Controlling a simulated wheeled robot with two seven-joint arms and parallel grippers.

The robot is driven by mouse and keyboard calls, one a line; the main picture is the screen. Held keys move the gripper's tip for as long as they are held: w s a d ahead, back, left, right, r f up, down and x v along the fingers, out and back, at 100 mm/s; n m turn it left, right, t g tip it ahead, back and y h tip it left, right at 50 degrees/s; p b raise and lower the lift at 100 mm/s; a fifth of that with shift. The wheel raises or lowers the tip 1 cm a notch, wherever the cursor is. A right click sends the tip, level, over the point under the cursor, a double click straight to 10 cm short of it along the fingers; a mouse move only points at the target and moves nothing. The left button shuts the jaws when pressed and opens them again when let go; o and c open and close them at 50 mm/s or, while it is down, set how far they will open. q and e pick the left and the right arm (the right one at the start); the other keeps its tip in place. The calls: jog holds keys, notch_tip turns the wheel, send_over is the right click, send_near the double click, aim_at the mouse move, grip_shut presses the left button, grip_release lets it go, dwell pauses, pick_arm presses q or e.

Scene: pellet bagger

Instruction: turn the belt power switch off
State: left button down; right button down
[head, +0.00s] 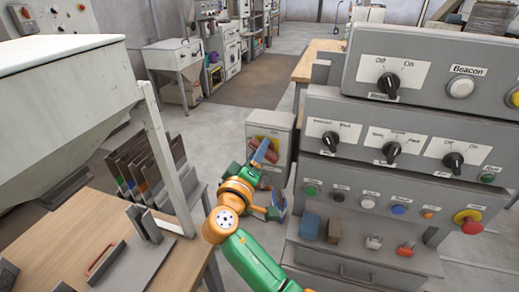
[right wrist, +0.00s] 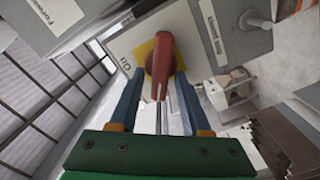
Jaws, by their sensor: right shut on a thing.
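A red rotary switch handle (head: 268,146) sits on a yellow plate on the front of a small grey box (head: 283,130). Its name label is too small to read, so I cannot confirm it is the belt power switch. In the right wrist view the red handle (right wrist: 160,68) points down toward my gripper, and an "Off" mark (right wrist: 125,62) shows left of the yellow plate. My right gripper (head: 262,153) is shut on the handle, with its blue fingers on both sides of it (right wrist: 155,100). My left gripper is not in view.
A stepped grey control panel (head: 325,105) with black knobs and coloured buttons stands right of the box. A hopper (head: 65,85) and a wooden table (head: 110,225) are on the left. Open floor (head: 220,130) lies behind.

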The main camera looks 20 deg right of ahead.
jog(key=shift+a+f+n+p, duration=0.15)
jog(key=shift+n+p, duration=0.45)
jog(key=shift+n, duration=1.05)
jog(key=shift+d+f+n+p, duration=0.1)
jog(key=shift+f+n+p, duration=0.3)
jog(key=shift+n, duration=1.25)
jog(key=c, duration=0.7)
grip_release()
jog(key=shift+r, duration=0.1)
jog(key=shift+a, duration=0.2)
jog(key=shift+r, duration=0.1)
